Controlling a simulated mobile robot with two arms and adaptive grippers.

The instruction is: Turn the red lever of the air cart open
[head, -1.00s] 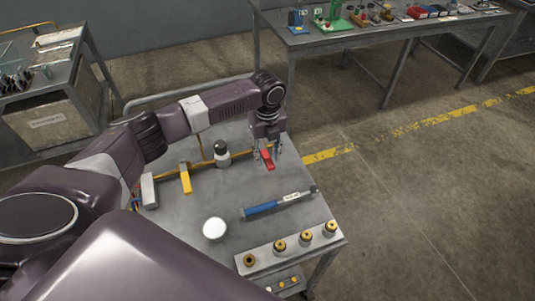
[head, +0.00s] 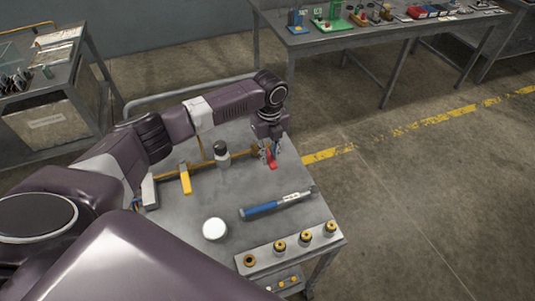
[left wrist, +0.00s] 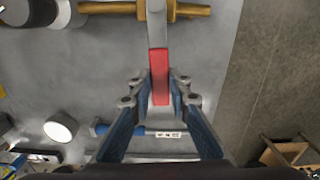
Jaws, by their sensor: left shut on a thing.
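The red lever (head: 272,164) is at the far right corner of the grey air cart top (head: 195,215). In the left wrist view the red grip (left wrist: 160,76) sits on a pale metal arm that crosses a brass pipe (left wrist: 105,7) at about a right angle. My left gripper (head: 268,153) reaches down over the lever. In the left wrist view its fingertips (left wrist: 160,88) lie on both sides of the red grip and are shut on it. The gripper hides part of the lever and valve in the head view. My right gripper does not show.
A yellow lever (head: 185,179), a black-and-white knob (head: 222,155), a white round disc (head: 214,229), a blue-handled tool (head: 278,205) and a strip with brass fittings (head: 290,248) are on the cart. The floor right of the cart is clear.

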